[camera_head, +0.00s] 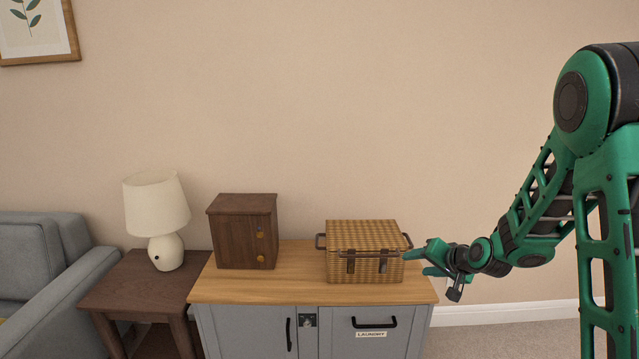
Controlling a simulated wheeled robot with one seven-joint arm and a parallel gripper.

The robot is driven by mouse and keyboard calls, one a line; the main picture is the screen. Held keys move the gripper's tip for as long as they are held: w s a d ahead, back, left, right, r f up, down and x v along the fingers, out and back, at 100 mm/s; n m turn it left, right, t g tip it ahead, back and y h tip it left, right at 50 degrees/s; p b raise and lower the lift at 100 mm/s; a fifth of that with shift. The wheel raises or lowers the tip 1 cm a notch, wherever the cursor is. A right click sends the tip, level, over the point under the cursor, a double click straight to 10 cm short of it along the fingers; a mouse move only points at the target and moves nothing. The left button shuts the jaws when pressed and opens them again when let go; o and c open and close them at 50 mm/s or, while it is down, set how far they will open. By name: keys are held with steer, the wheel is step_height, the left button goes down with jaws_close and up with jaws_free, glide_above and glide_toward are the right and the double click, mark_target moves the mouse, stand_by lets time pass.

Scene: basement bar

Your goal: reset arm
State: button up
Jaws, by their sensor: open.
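My gripper (428,259) is at the end of my green arm, which reaches in from the right. Its green fingers point left and are open, with nothing seen between them. They are close to the right side of a wicker basket (362,250), near its side handle. I cannot tell whether they touch it. The basket is closed, with a woven lid and two dark straps at the front. It stands on the wooden top of a grey cabinet (300,287).
A dark wooden box (243,231) with two round knobs stands left of the basket. A white lamp (158,215) stands on a brown side table (140,290), beside a grey sofa (50,265). The cabinet has a drawer labelled LAUNDRY (371,334).

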steer(key=s+d+r+g+h, duration=0.25)
steer(key=s+d, duration=0.35)
steer(key=s, duration=0.6)
steer(key=s+d+r+g+h, duration=0.1)
steer(key=s+d+r+g, duration=0.4)
steer(key=s, duration=0.7)
steer(key=s+d+r+g, duration=0.1)
steer(key=s+g, duration=0.1)
steer(key=s, duration=1.9)
steer(key=shift+d+r+m, duration=0.15)
steer(key=shift+d+m, duration=0.15)
steer(key=shift+m, duration=0.1)
steer(key=shift+w, duration=0.1)
steer(key=shift+w+f+g, duration=0.25)
steer(key=shift+w, duration=0.35)
steer(key=shift+c, duration=0.3)
